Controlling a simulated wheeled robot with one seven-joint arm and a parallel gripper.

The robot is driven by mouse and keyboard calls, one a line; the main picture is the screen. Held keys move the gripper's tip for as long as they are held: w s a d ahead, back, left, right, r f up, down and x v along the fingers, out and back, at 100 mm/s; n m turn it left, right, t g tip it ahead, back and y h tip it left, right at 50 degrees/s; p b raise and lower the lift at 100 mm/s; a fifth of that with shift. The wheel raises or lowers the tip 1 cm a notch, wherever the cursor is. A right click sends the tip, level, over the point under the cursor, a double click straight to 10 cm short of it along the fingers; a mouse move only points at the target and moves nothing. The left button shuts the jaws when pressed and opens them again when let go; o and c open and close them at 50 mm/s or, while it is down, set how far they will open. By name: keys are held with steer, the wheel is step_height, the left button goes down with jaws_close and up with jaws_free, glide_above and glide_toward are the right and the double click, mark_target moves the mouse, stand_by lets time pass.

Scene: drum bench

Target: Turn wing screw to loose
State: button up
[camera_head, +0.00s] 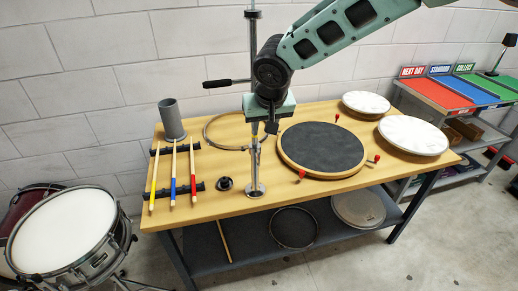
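A chrome stand (256,171) rises upright from a round base near the front of the wooden bench. Its upper post runs behind my arm to a collar near the top of the picture. A dark lever-like handle (219,83) sticks out left from the post's middle. I cannot make out the wing screw for certain; it may be hidden behind my wrist or gripper. My gripper (271,127) points down, close to the post at mid-height. Its dark fingers are small here, and I cannot tell whether they touch anything or are open.
A round black pad (322,148) with red clamps lies right of the stand. A metal hoop (226,130), drumsticks (173,173) on a rack and a grey cylinder (171,119) are to the left. White drumheads (413,135) lie at the right. A drum (62,232) stands on the floor.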

mark_target(259, 152)
steer(key=p+x, duration=0.4)
steer(key=x, duration=1)
steer(key=shift+a+f, duration=0.15)
steer(key=shift+f, duration=0.1)
jaws_close()
